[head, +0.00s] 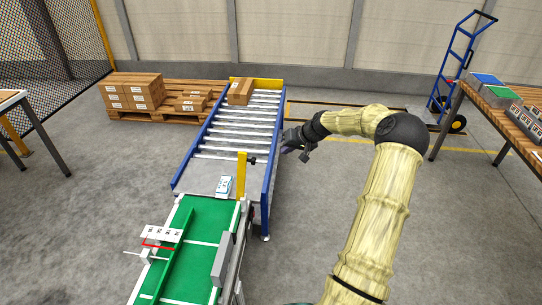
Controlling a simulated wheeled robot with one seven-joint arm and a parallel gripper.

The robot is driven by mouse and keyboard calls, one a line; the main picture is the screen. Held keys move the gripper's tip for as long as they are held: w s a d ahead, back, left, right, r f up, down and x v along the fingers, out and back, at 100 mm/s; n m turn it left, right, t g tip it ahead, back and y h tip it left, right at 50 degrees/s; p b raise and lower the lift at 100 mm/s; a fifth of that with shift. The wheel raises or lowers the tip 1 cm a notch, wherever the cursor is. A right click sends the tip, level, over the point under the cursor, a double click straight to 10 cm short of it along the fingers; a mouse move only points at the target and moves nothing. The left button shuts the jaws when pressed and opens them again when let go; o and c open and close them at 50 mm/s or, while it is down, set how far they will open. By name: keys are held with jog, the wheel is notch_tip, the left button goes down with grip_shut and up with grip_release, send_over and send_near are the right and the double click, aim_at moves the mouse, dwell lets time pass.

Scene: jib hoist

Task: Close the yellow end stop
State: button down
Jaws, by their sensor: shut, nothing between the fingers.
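A yellow upright bar (241,176) stands at the near right corner of the roller conveyor, where it meets the green belt. It points up, and a black knob (252,160) sticks out at its right near the top. I take this bar to be the end stop. Another yellow plate (268,84) crosses the conveyor's far end. My gripper (286,150) is shut and empty, just right of the conveyor's blue side rail. It appears to the right of and beyond the upright bar, apart from it. The fingertips are small and dark.
The roller conveyor (237,124) carries a brown carton (240,92) at its far end. A small white-and-blue box (224,186) lies at its near end. The green belt (206,216) is in front. A pallet with cartons (140,92) stands back left.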

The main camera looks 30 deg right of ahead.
jog(key=w+a+f+p, duration=0.2)
jog(key=w+a+f, duration=0.4)
jog(key=w+f, duration=0.1)
jog(key=shift+a+f, duration=0.15)
jog(key=shift+f, duration=0.05)
jog(key=shift+w, duration=0.15)
dwell(0.4)
